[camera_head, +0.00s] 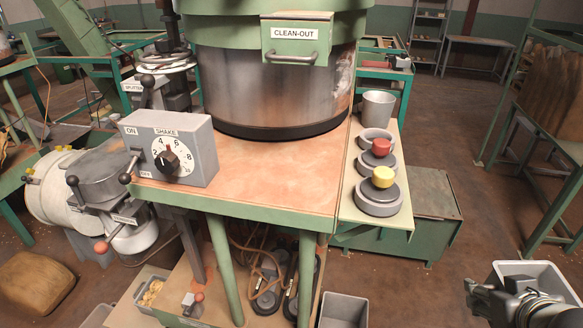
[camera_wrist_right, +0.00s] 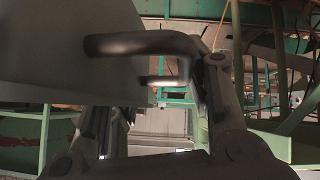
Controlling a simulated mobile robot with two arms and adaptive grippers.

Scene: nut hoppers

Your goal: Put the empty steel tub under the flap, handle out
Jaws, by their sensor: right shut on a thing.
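The grey steel tub (camera_head: 538,272) is at the lower right of the head view, off the bench and above the floor. My right gripper (camera_head: 522,302) is at its near side, shut on it. In the right wrist view the tub's wall (camera_wrist_right: 70,40) fills the upper left. Its dark handle (camera_wrist_right: 140,44) sticks out towards my right gripper (camera_wrist_right: 165,95). The exact grip on the handle is unclear. The tub's floor is mostly hidden. The CLEAN-OUT flap (camera_head: 296,48) with its bar handle is on the drum's front. My left gripper is not in view.
The bench top (camera_head: 270,180) below the flap is bare. A SHAKE dial box (camera_head: 170,148) stands at its left. A side shelf (camera_head: 350,212) holds a grey cup (camera_head: 377,107) and several weights. Another grey bin (camera_head: 343,310) stands below the bench. The brown floor at right is open.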

